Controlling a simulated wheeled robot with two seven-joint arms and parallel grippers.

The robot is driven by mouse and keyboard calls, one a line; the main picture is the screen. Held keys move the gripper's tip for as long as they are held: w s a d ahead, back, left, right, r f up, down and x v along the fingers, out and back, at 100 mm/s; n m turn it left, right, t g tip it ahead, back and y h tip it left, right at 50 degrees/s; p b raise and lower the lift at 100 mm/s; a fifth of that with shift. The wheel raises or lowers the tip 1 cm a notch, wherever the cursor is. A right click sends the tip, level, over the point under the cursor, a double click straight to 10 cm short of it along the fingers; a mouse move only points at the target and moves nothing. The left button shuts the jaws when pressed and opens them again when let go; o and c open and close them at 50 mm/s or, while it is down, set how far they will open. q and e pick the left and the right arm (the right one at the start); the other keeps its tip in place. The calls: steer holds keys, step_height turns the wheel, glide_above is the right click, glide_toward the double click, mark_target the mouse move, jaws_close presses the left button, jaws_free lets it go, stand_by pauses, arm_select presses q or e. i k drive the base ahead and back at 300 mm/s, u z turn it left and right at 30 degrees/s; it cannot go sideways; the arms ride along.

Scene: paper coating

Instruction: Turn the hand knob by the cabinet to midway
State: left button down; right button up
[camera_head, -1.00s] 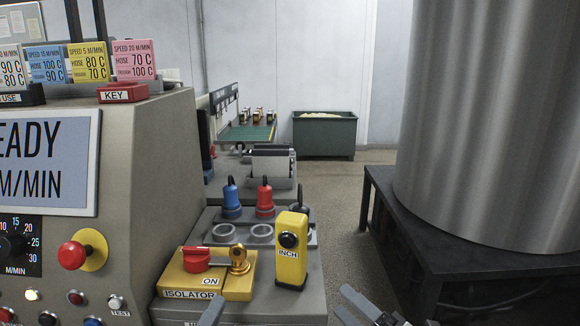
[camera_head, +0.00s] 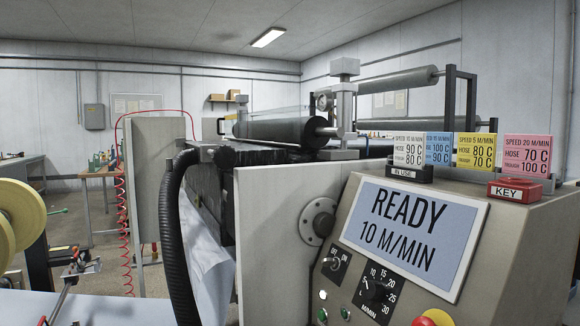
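The control cabinet (camera_head: 505,235) fills the lower right of the head view, with a display reading READY 10 M/MIN. A dark round dial knob (camera_head: 377,290) marked M/MIN is on its front, with numbers around it. A smaller OFF/ON switch (camera_head: 335,263) sits up and left of the dial. A grey round knob-like part with a flange (camera_head: 318,222) is on the panel just left of the display.
Coloured cards (camera_head: 440,148) and a red KEY box (camera_head: 515,190) stand on the cabinet top. A black corrugated hose (camera_head: 175,240) and a red coiled cable (camera_head: 125,220) hang at left. A yellow reel (camera_head: 18,220) and a metal fitting on a rod (camera_head: 80,268) are at far left.

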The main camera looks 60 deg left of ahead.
mark_target(224, 157)
steer(key=u, duration=4)
steer(key=i, duration=0.8)
steer(key=z, duration=1.75)
steer(key=i, duration=0.3)
steer(key=u, duration=0.05)
